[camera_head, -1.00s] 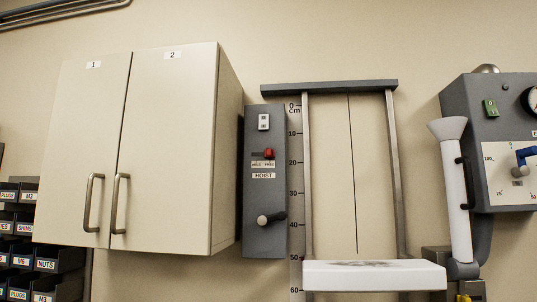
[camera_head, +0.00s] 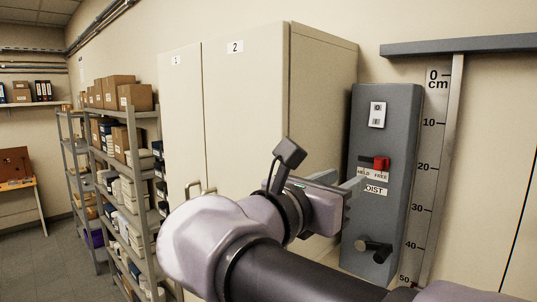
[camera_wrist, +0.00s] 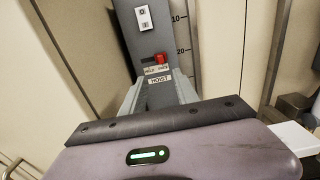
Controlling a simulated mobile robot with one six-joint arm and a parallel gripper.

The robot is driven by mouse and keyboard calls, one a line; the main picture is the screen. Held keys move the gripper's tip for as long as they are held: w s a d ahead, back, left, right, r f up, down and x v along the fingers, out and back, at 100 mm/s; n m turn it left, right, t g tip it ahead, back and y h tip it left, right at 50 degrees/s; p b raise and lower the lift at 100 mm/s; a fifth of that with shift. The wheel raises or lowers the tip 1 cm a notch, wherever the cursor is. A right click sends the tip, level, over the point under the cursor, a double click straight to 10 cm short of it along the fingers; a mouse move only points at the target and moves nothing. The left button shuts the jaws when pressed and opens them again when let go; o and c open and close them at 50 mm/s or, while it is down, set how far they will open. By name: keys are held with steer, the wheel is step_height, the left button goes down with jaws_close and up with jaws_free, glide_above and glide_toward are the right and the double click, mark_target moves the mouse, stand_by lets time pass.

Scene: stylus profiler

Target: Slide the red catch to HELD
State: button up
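The red catch (camera_head: 381,163) sits in a short slot on the grey hoist panel (camera_head: 405,130), at the right end, above the word FREE. HELD is printed to its left. The red catch also shows in the wrist view (camera_wrist: 161,57), just beyond the fingertips. My gripper (camera_head: 356,186) is in front of the panel, left of and a little below the catch. In the wrist view its two grey fingers (camera_wrist: 157,88) stand apart with the HOIST label between them. Nothing is held, and I see no contact with the catch.
A dark lever (camera_head: 374,249) sticks out low on the panel. A cream cabinet (camera_head: 245,110) stands close on the left, beside my arm. A centimetre scale (camera_head: 433,150) and metal rail (camera_head: 441,170) run on the right. Shelves (camera_head: 120,170) stand far left.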

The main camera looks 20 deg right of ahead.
mark_target(377, 164)
steer(key=p+x, duration=0.1)
steer(key=x, duration=1.2)
steer(key=shift+w+d+p, duration=0.15)
steer(key=shift+d+p, duration=0.15)
steer(key=shift+w+d, duration=0.2)
steer(key=shift+d, duration=0.4)
steer(key=shift+a, duration=0.15)
steer(key=shift+c, duration=0.8)
jaws_close()
